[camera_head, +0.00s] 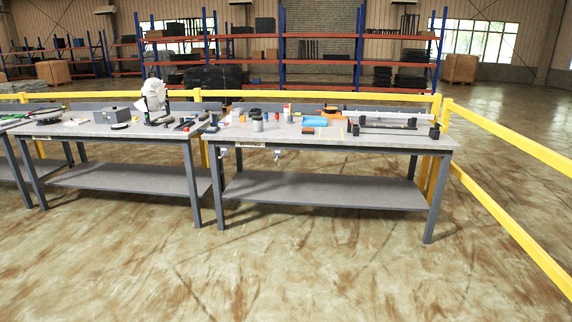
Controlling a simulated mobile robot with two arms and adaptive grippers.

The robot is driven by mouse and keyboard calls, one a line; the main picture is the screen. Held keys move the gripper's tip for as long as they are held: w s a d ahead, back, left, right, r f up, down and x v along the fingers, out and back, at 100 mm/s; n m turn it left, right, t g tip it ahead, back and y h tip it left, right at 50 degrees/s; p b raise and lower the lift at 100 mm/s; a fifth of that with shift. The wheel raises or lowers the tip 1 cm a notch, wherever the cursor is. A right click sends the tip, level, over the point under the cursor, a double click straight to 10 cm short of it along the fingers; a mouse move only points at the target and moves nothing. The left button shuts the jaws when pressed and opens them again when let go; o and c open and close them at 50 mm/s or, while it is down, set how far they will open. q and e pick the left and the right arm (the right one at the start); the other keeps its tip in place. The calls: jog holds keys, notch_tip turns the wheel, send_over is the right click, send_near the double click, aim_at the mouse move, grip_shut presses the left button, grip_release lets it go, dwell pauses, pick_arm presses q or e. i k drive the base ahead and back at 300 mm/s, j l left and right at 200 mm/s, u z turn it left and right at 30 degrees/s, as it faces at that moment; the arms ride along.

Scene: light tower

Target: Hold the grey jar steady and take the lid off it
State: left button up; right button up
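A small grey jar (257,125) stands upright on the right-hand workbench (385,142), near its left front. It is tiny at this distance, and I cannot make out its lid clearly. A dark-topped item stands right behind it. Neither of my grippers shows in the head view, and nothing is seen touching the jar.
Bare floor (300,270) lies open before the benches. A left workbench (75,130) holds a grey box (111,116) and a white device (155,95). A blue item (314,122) and rails lie right of the jar. Yellow railings (515,146) run behind and right.

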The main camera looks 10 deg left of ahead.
aim_at(257, 124)
jog(key=i+j+u, duration=0.5)
jog(key=i+u, duration=0.2)
jog(key=i, duration=0.2)
jog(key=i+u, duration=0.35)
jog(key=i, duration=0.15)
jog(key=i+j+z, duration=0.1)
jog(key=i+z, duration=0.15)
jog(key=i, duration=0.4)
jog(key=i+j+z, duration=0.25)
jog(key=i, duration=0.4)
jog(key=i+j+z, duration=0.3)
jog(key=i, duration=0.35)
jog(key=i+j+z, duration=0.25)
jog(key=i+j, duration=0.3)
